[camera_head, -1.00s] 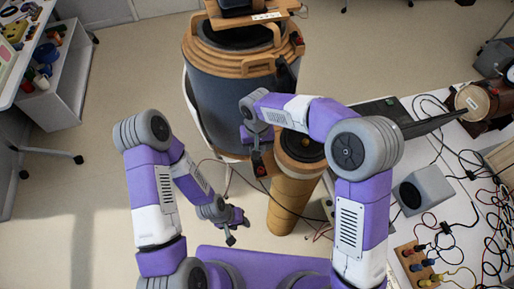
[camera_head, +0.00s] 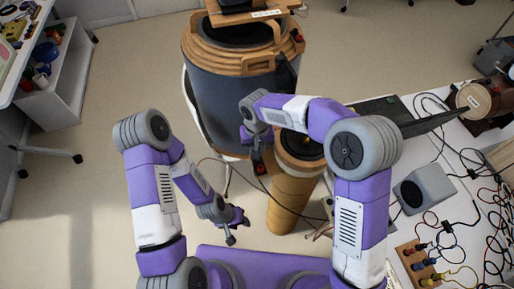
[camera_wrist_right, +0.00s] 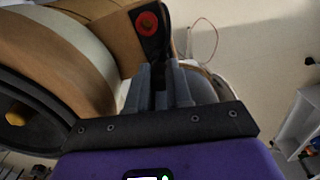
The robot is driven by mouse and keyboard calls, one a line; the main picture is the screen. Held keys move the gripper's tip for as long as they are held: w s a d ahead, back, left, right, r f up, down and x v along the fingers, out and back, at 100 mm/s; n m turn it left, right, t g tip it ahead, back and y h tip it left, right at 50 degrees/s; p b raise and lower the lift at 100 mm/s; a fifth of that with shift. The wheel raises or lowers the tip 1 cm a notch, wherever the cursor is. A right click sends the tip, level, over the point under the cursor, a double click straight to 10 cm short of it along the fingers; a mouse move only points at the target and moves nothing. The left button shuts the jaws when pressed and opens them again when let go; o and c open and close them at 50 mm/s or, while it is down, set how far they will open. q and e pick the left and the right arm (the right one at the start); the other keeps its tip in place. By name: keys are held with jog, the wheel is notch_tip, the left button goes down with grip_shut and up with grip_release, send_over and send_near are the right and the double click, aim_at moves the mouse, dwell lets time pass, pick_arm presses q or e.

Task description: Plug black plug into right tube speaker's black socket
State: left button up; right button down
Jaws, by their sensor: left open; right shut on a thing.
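The tan tube speaker (camera_head: 290,198) stands upright in the middle of the head view. A dark panel (camera_wrist_right: 152,45) with a red ring-shaped socket (camera_wrist_right: 147,24) is on its side, just beyond my right fingers in the right wrist view. My right gripper (camera_wrist_right: 160,72) is shut on a dark thing, likely the black plug; the fingers mostly hide it. The black socket cannot be made out, so I cannot tell whether the plug touches it. In the head view my right gripper (camera_head: 258,163) is beside the tube's upper left side. My left gripper (camera_head: 238,222) is open, low and left of the tube.
A large blue-grey drum (camera_head: 230,105) with tan rims stands behind the tube. A thin cable (camera_wrist_right: 213,38) loops near the right fingers. The white bench (camera_head: 455,215) at right holds a grey box (camera_head: 425,188) and tangled leads.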

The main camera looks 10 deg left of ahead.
jog(key=shift+f, duration=0.25)
jog(key=c, duration=1)
grip_release()
jog(key=shift+o, duration=0.2)
jog(key=shift+r+p, duration=2.75)
jog(key=shift+r, duration=1.05)
jog(key=shift+f, duration=0.1)
